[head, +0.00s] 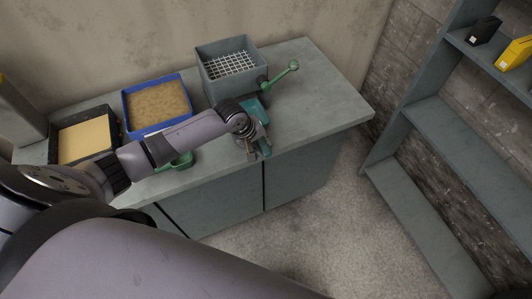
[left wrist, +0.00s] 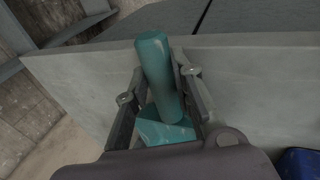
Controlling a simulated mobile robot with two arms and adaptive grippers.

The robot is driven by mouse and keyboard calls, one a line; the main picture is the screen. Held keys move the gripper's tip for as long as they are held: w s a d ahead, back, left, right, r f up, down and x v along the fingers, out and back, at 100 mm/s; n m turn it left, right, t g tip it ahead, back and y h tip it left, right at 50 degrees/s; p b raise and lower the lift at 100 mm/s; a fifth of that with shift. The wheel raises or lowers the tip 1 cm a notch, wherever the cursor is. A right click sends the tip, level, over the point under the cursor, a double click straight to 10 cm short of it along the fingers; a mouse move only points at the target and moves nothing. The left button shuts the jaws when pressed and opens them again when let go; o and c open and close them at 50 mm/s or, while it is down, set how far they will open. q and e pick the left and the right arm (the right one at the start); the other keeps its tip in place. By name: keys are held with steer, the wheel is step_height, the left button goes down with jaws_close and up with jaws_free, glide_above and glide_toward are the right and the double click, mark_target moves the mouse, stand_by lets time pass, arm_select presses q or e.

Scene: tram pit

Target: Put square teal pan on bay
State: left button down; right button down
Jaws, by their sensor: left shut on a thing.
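The gripper is shut on the pan by this handle. I cannot tell which place is the bay. My right gripper is not in view.
The grey counter (head: 325,100) holds a black tray (head: 112,153), a blue tray (head: 187,122) and a grey bin with a white grid (head: 204,82). Grey shelves (head: 455,140) stand right. The counter's right end is clear.

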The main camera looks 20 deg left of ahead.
arm_select(q)
steer(key=w+a+b, duration=0.2)
steer(key=a+b, duration=0.1)
steer(key=w+a+b, duration=0.3)
steer(key=b, duration=0.1)
steer(key=w+a+b, duration=0.2)
steer(key=a+b, duration=0.1)
steer(key=shift+w+f+b, duration=0.25)
steer(key=shift+w+b, duration=0.05)
steer(key=shift+d+f, duration=0.1)
steer(key=shift+f, duration=0.55)
steer(key=c, duration=1.6)
jaws_free()
steer(key=o, duration=0.3)
steer(key=shift+s, duration=0.1)
steer(key=v, duration=1.2)
